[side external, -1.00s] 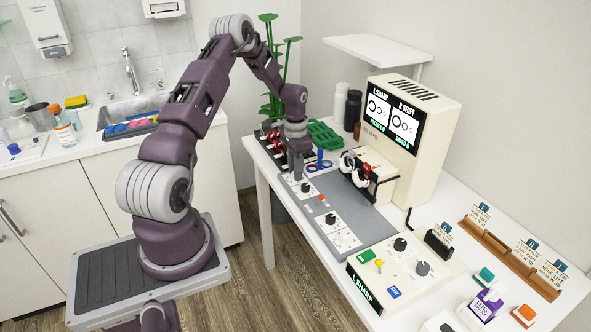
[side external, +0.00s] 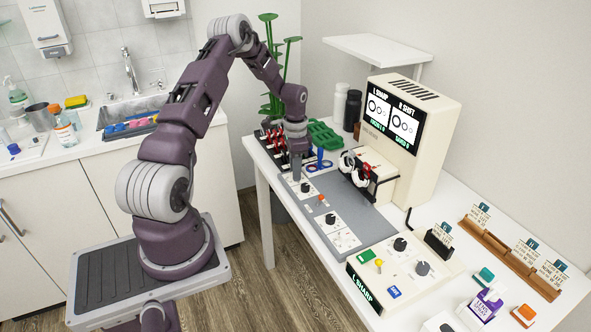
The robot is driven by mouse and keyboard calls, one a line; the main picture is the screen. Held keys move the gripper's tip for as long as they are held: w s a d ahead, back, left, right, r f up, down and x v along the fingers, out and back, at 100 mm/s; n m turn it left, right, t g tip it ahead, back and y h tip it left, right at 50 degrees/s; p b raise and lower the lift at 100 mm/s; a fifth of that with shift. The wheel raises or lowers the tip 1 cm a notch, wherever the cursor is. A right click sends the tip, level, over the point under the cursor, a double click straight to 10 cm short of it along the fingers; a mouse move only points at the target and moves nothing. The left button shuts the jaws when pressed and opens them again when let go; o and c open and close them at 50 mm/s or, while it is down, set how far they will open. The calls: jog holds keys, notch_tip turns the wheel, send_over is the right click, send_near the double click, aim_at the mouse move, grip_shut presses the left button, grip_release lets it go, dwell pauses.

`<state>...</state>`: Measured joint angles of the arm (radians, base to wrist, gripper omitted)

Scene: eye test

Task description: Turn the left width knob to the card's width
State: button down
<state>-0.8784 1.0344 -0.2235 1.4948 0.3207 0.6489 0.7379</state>
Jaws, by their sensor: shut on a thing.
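My gripper (side external: 297,172) points straight down at the far end of the grey panel (side external: 366,222) on the white table. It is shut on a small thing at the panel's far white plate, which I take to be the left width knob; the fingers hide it. A black knob (side external: 306,187) stands just right of the fingertips, and another black knob (side external: 330,218) is nearer the camera. A printed card (side external: 442,231) stands upright in a black holder (side external: 438,243) right of the panel; its writing is too small to read.
The cream machine (side external: 421,112) with a lit screen stands behind the panel, trial frames (side external: 356,168) in front of it. A green tray (side external: 322,134) and a dark rack lie close beside my gripper. A cream box with knobs (side external: 402,290) and a wooden card rack (side external: 508,256) are at right.

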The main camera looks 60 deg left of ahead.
jog(key=c, duration=1.5)
grip_release()
notch_tip(320, 180, up, 7)
jog(key=shift+r, duration=0.15)
jog(key=s+d+r+t+y, duration=0.1)
jog(key=s+d+r, duration=0.1)
jog(key=d+r, duration=0.8)
jog(key=s+d+r+t+y, duration=0.1)
jog(key=s+d+r, duration=0.2)
jog(key=d+r, duration=0.75)
jog(key=s+d+r+n+t+h, duration=0.1)
jog(key=s+d, duration=0.5)
jog(key=s, duration=0.2)
jog(key=s+d+r+n+t+h, duration=0.1)
jog(key=s+d+t, duration=0.1)
jog(key=s+d, duration=0.4)
jog(key=s, duration=0.2)
jog(key=shift+s+r+n+t, duration=0.3)
jog(key=shift+s+r, duration=0.05)
